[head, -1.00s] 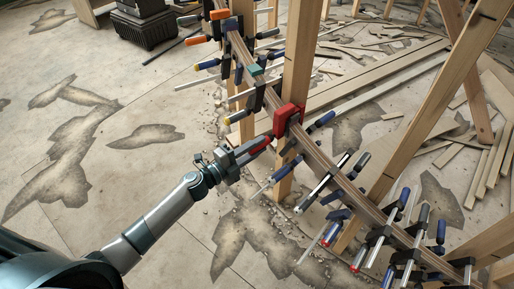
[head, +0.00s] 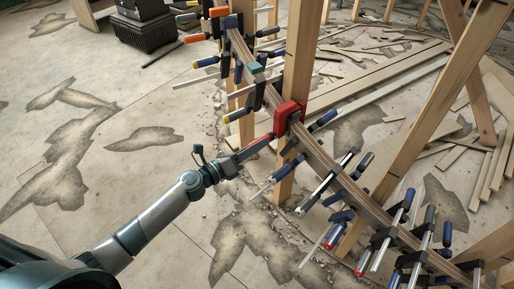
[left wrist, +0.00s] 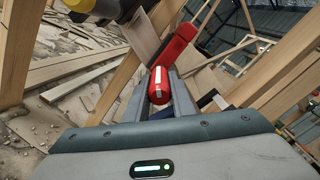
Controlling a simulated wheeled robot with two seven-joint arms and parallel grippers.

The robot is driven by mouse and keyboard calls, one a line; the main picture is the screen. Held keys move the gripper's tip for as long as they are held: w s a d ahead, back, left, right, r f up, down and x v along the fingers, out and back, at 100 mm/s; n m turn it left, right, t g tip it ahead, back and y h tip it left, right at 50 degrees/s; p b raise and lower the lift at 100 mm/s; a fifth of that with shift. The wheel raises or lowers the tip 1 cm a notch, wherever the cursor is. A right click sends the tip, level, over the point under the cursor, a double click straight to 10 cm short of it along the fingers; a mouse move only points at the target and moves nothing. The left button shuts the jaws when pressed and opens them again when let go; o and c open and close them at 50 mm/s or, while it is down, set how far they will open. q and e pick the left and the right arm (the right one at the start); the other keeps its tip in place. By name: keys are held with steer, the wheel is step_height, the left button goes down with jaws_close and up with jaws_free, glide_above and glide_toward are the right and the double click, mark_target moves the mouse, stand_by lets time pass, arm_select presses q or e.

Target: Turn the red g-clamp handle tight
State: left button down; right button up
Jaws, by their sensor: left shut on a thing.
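The red g-clamp (head: 289,116) sits on the curved wooden stringer (head: 316,151) beside an upright post, near the middle of the head view. Its red handle (head: 258,143) points down and left from the clamp. My left gripper (head: 243,152) is shut on the handle, in line with it. In the left wrist view the handle (left wrist: 160,86) lies between the two grey fingers, and the red clamp frame (left wrist: 177,45) is just beyond. The fingers hide part of the handle. My right gripper is in neither view.
Several other clamps with blue, orange and black grips line the stringer on both sides, such as a black one (head: 339,170). Wooden posts (head: 295,60) stand close by. Loose planks (head: 375,75) lie behind. The floor (head: 120,180) at left is open.

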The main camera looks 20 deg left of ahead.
arm_select(q)
steer(key=m+b, duration=0.1)
steer(key=m, duration=0.3)
steer(key=shift+f+m+b, duration=0.15)
steer(key=shift+m+b, duration=0.15)
steer(key=m+b, duration=0.1)
steer(key=m, duration=0.2)
steer(key=shift+m, duration=0.8)
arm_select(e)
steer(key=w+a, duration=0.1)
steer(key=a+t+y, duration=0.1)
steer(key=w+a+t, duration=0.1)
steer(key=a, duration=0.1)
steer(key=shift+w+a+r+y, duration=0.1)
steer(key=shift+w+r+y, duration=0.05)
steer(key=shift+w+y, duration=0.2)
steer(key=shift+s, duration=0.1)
arm_select(q)
steer(key=c, duration=1.5)
jaws_free()
steer(key=shift+a, duration=0.1)
